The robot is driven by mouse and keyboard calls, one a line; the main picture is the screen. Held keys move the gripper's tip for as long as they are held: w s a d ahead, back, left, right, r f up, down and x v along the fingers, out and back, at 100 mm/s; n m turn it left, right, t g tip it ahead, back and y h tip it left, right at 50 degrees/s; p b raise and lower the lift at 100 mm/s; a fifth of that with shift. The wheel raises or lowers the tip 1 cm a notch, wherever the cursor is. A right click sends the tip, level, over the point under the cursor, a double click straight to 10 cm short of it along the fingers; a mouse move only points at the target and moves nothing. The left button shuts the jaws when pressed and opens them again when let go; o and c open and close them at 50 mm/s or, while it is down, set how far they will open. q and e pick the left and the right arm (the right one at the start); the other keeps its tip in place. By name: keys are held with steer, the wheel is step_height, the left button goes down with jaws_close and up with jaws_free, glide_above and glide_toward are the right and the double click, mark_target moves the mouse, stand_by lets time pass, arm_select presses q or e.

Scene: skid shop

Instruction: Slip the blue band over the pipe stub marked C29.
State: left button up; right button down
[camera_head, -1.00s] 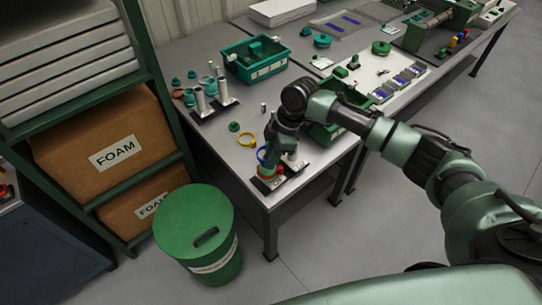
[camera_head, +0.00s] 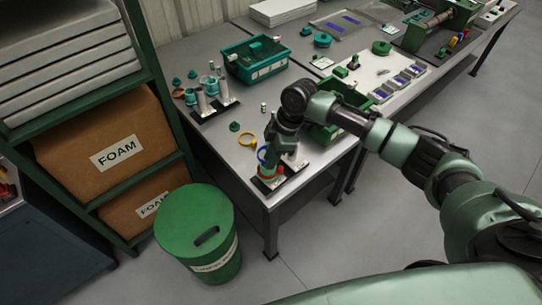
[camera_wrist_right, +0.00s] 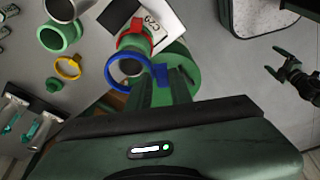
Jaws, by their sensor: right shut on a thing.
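The blue band (camera_wrist_right: 110,72) is a ring with a small tab. My right gripper (camera_wrist_right: 160,82) is shut on this tab. The band also shows in the head view (camera_head: 262,155) beside my right gripper (camera_head: 270,160). In the wrist view a pipe stub with a red band (camera_wrist_right: 133,27) around it stands by a white label (camera_wrist_right: 153,20) that starts with "C2"; the rest is hard to read. The stub's end shows through the blue ring; I cannot tell whether the ring is around it or just above. My left gripper (camera_wrist_right: 278,62) appears open, away over the floor.
A yellow ring (camera_head: 247,139) and a small green part (camera_head: 234,127) lie nearby on the bench. More stubs (camera_head: 202,102) stand farther back, before a teal crate (camera_head: 235,70). A green bin (camera_head: 180,225) stands on the floor by the bench's near corner.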

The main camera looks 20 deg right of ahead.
steer(key=shift+f, duration=0.75)
stand_by(0.8)
steer(key=shift+f, duration=0.25)
steer(key=shift+p, duration=0.4)
stand_by(1.5)
steer(key=shift+r, duration=0.25)
steer(key=shift+r+p, duration=0.35)
steer(key=shift+p, duration=0.3)
steer(key=shift+r, duration=0.15)
steer(key=shift+f, duration=0.75)
stand_by(0.3)
steer(key=shift+a, duration=0.1)
stand_by(1.6)
